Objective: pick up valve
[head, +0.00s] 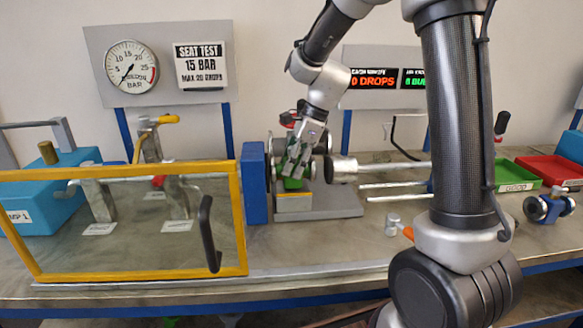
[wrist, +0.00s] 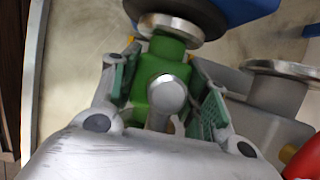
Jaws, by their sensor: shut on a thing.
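The green valve (head: 291,184) sits at the test fixture, between its blue end plate (head: 254,182) and the grey ram (head: 342,169). My gripper (head: 297,160) comes down from above with its fingers on both sides of the valve. In the wrist view my gripper (wrist: 172,100) is shut on the green valve body (wrist: 165,62), with a round grey stem between the fingers. A metal flange of the valve (wrist: 168,28) lies close to a dark round face beside the blue plate. Whether they touch is unclear. The valve's underside is hidden.
A yellow-framed guard (head: 130,276) with a black handle stands at left. A blue valve (head: 548,208), green tray (head: 518,173) and red tray (head: 550,169) are at right. A small metal part (head: 392,224) lies on the bench.

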